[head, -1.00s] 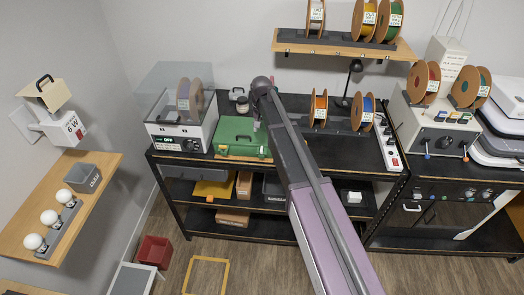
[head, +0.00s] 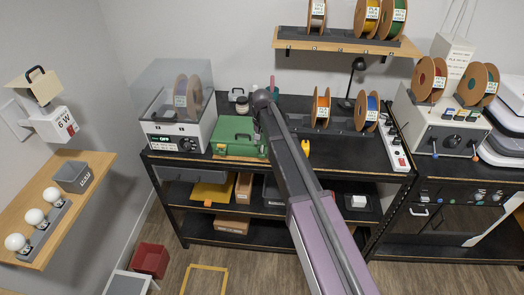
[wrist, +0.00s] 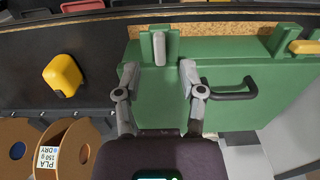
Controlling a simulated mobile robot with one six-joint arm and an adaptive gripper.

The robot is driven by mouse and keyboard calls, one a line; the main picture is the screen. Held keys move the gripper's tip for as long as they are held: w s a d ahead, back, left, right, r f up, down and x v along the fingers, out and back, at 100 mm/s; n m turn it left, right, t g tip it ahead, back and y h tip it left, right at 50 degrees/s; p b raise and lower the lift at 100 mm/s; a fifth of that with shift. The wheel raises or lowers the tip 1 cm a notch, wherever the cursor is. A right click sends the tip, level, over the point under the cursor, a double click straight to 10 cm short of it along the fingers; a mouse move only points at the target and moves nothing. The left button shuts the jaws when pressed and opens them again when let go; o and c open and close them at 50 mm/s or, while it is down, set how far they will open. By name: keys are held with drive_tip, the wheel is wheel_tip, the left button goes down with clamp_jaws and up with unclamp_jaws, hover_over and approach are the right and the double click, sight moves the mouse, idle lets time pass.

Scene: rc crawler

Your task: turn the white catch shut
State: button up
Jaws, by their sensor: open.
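The green case (head: 235,137) stands on the black bench, and it fills much of the wrist view (wrist: 230,65). The white catch (wrist: 159,47) looks pale grey in the wrist view and stands upright between two green posts at the case edge. My gripper (wrist: 159,74) is open and empty over the case, one finger to either side of the catch's line, with the catch just beyond the fingertips. I cannot tell whether they touch. A second, yellow catch (wrist: 305,47) lies sideways at the right. In the head view my arm hides the gripper and the catch.
A dark handle (wrist: 230,90) sticks out beside my right-hand finger. A yellow block (wrist: 63,75) lies on the bench to the left, with filament spools (wrist: 75,148) nearby. A clear-lidded dryer box (head: 178,110) stands left of the case in the head view.

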sight(262, 147)
drive_tip(key=shift+f+b, duration=1.3)
drive_tip(key=shift+f, duration=0.35)
clamp_jaws()
